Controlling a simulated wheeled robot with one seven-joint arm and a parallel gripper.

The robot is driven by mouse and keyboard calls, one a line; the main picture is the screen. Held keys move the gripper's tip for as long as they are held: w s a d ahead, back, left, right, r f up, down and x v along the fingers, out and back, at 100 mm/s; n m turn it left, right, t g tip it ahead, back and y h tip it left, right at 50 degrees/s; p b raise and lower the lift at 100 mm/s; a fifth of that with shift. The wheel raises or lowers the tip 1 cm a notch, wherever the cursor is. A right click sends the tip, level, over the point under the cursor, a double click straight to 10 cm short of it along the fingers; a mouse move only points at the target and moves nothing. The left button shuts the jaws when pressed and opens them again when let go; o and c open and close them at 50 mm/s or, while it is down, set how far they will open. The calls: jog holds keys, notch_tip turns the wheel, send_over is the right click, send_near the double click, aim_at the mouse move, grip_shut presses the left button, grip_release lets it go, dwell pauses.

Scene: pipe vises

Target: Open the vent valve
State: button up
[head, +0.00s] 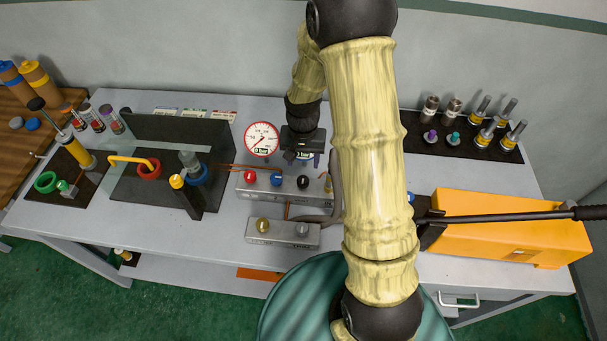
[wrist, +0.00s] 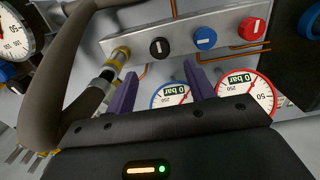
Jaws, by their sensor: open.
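A grey valve block (head: 285,189) on the bench carries a red knob (head: 250,177), a blue knob (head: 276,179) and a black knob (head: 303,182). A lower block (head: 281,233) carries a yellow knob (head: 262,225) and a silver knob (head: 302,229). I cannot read which knob is the vent valve. In the wrist view the upper block appears turned around, with its black knob (wrist: 159,47), blue knob (wrist: 205,38) and red knob (wrist: 252,28). My gripper (wrist: 164,84) is open and empty, its purple fingers apart and short of the knobs. In the head view my gripper (head: 304,156) is behind the block.
A red-rimmed gauge (head: 262,139) stands behind the block; a blue-rimmed gauge (wrist: 171,95) shows between my fingers. A dark hose (wrist: 65,75) and copper pipes are close by. An orange pump (head: 510,225) with a long lever stands at right; a pipe stand with coloured rings is at left.

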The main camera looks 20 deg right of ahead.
aim_at(303, 180)
notch_tip(303, 180, down, 8)
jog(key=shift+a+r+p, duration=0.1)
jog(key=shift+p, duration=0.65)
jog(key=shift+s+f, duration=0.1)
jog(key=shift+f, duration=0.25)
jog(key=c, duration=1)
